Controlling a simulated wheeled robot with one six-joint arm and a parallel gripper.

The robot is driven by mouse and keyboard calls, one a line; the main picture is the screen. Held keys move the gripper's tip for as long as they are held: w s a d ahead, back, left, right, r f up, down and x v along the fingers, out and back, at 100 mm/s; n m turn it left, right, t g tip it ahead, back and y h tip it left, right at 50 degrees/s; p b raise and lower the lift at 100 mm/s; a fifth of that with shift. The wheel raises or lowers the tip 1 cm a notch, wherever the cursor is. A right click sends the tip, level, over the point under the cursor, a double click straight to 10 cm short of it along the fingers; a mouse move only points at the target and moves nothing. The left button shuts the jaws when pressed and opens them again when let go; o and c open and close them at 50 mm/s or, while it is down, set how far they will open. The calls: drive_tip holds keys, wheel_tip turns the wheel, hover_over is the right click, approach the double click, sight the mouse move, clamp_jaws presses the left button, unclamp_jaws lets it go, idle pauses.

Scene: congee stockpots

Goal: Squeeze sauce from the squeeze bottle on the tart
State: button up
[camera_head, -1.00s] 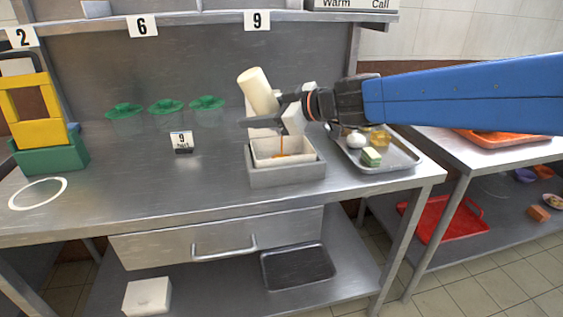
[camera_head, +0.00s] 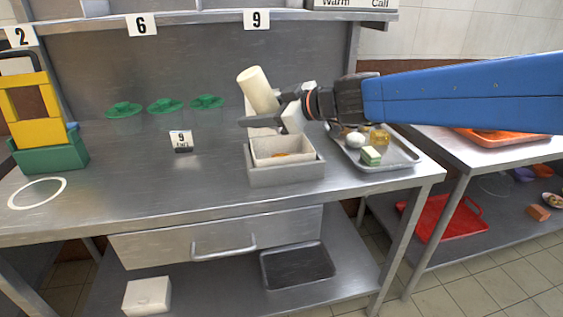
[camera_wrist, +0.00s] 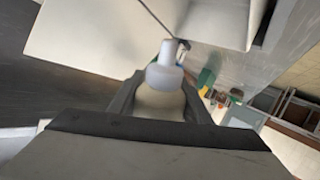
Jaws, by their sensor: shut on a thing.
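My gripper (camera_head: 272,112) is shut on the cream squeeze bottle (camera_head: 257,88) above the pale square container. The bottle is tilted, its wide end up and to the left; its lower end is hidden by the gripper in the head view. In the wrist view the bottle's pale cap and nozzle (camera_wrist: 165,72) show between my fingers (camera_wrist: 160,105). No stream shows now.
The container sits in a grey holder (camera_head: 287,177). To its right is a metal tray (camera_head: 397,155) with an egg (camera_head: 356,140), a green-and-white block (camera_head: 371,156) and a yellow jar (camera_head: 379,138). Green lids (camera_head: 165,105) stand at the back left. The counter's front left is mostly clear.

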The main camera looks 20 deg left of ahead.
drive_tip(key=shift+r, duration=0.1)
drive_tip(key=shift+r, duration=1.45)
drive_tip(key=shift+f, duration=0.1)
wheel_tip(320, 180, down, 3)
drive_tip(key=shift+s+r, duration=0.1)
drive_tip(key=shift+s+a+n+h, duration=0.1)
drive_tip(key=shift+a+n+h, duration=0.15)
drive_tip(key=shift+n+h, duration=0.35)
drive_tip(key=shift+f+h, duration=0.2)
drive_tip(key=shift+h, duration=0.2)
